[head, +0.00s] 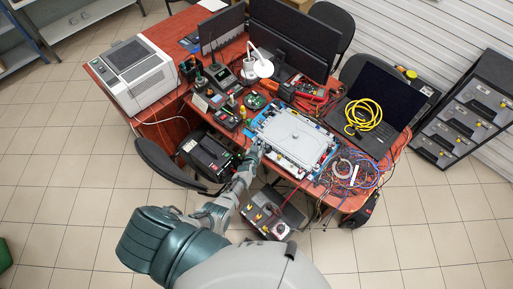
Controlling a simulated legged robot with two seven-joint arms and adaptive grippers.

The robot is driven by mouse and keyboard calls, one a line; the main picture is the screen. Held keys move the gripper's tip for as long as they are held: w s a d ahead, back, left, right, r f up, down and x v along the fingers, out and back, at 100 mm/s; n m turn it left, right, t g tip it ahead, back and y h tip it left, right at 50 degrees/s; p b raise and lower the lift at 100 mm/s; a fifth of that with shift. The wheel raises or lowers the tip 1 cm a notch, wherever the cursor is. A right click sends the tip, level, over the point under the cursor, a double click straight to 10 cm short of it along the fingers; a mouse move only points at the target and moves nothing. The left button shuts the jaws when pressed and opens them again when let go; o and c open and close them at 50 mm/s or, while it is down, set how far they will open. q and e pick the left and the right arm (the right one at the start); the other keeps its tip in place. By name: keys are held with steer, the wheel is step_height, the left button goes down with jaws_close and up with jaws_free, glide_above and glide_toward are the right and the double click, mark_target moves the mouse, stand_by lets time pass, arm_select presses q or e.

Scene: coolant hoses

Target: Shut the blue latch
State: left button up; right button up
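A flat pale grey case (294,135) with blue parts along its edges lies on the red desk. Small blue parts (249,132) show at its left edge, but they are too small to tell which is the blue latch or whether it is open. My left arm reaches up from the bottom, and my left gripper (257,147) is at the case's lower left edge. It is too small to tell whether the fingers are open or shut, or whether they touch the case. My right gripper is not in view.
A laptop (378,108) with a coiled yellow cable (363,115) stands right of the case. Tangled wires (348,172) lie at the desk's right end. A white lamp (262,67), meters and tools crowd behind. A black chair (165,163) and a printer (133,73) are left.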

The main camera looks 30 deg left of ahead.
arm_select(q)
steer(key=a+v, duration=0.1)
steer(key=v, duration=0.5)
steer(key=shift+s+d+r, duration=0.25)
steer(key=shift+s+d, duration=0.05)
steer(key=shift+d, duration=0.15)
